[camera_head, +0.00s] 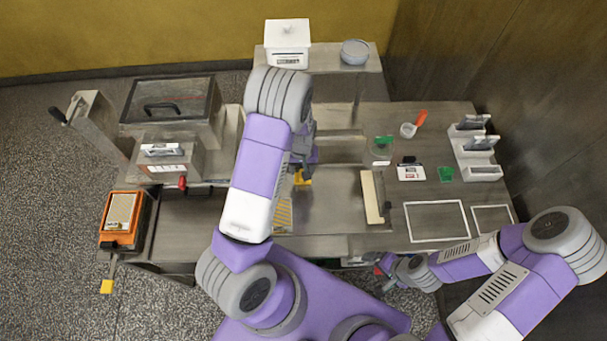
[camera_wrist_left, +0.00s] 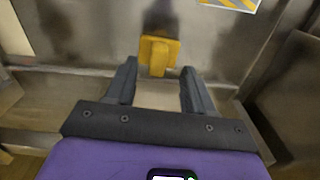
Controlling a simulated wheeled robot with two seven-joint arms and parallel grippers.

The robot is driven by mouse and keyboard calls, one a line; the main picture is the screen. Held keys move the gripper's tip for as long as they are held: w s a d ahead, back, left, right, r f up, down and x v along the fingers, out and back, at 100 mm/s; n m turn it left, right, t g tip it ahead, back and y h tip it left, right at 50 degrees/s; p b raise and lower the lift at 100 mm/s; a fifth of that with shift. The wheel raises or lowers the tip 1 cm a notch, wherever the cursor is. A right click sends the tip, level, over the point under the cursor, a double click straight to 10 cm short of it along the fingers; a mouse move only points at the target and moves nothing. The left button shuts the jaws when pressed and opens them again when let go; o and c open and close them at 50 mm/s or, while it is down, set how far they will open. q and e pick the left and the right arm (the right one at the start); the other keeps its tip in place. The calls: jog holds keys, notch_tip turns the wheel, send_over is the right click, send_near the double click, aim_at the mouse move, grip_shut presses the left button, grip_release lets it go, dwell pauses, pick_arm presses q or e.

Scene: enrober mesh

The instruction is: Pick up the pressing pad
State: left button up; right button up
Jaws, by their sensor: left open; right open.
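The pressing pad seems to be the small yellow block (camera_head: 303,178) on the steel worktop, partly hidden by my left arm in the head view. In the left wrist view the yellow pad (camera_wrist_left: 158,52) shows a square plate with a raised grip. My left gripper (camera_wrist_left: 158,84) is open and empty, its two fingers pointing toward the pad, with the pad just beyond the tips. Its jaws are mostly hidden in the head view. My right gripper (camera_head: 383,274) is low by the counter's front edge, away from the pad.
A cream bar (camera_head: 372,197) lies right of the pad. A yellow-striped label (camera_wrist_left: 232,3) is near it. White-outlined areas (camera_head: 436,221), a card (camera_head: 411,173) and a green piece (camera_head: 446,174) are on the right. An orange device (camera_head: 122,219) and a lidded machine (camera_head: 172,105) stand left.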

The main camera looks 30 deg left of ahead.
pick_arm(q)
jog(key=shift+w+f, duration=0.15)
jog(key=shift+f, duration=0.9)
jog(key=shift+w+f, duration=0.1)
jog(key=shift+f, duration=0.95)
grip_shut()
